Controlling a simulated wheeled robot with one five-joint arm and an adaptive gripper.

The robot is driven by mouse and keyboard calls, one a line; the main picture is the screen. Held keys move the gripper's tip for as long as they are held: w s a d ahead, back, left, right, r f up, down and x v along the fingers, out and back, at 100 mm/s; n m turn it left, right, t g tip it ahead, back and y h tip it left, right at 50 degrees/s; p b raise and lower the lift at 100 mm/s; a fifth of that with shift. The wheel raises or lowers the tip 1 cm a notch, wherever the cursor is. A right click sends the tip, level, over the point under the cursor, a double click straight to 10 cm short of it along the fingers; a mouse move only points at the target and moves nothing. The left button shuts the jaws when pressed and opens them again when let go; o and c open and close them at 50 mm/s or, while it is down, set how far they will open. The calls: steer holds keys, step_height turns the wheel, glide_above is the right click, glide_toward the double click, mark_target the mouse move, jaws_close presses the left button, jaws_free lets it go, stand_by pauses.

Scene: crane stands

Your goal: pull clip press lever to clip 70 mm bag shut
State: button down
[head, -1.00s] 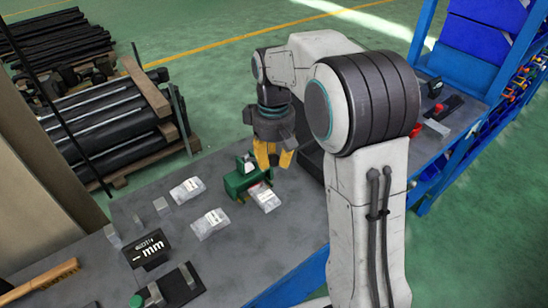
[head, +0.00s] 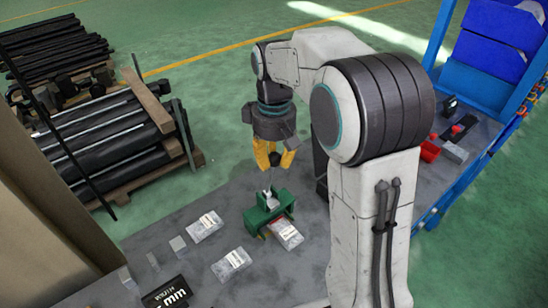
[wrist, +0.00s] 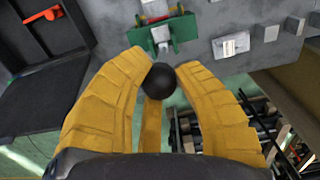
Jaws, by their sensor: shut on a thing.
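The green clip press (head: 257,216) stands on the grey bench, with a pale metal part in its middle. It also shows at the top of the wrist view (wrist: 140,37). A clear bag with a white label (head: 286,235) lies against its near side. My gripper (head: 274,160) is above and behind the press, near the bench's far edge. Its yellow fingers are closed around a black ball knob (wrist: 158,78). The rod joining the knob to the press is hidden, so I cannot see the lever itself.
Two more labelled bags (head: 205,227) (head: 231,263) lie left of the press. Small grey blocks (head: 178,245) and a black "mm" sign (head: 166,292) are further left. Pallets of dark bars (head: 110,140) are beyond the bench.

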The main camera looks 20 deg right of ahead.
steer(key=shift+w+a+r+p, duration=0.2)
steer(key=shift+w+p, duration=0.15)
steer(key=shift+w, duration=0.4)
steer(key=c, duration=0.9)
jaws_free()
steer(key=shift+r, duration=0.1)
step_height(320, 180, up, 12)
steer(key=shift+f, duration=0.1)
steer(key=shift+s, duration=0.1)
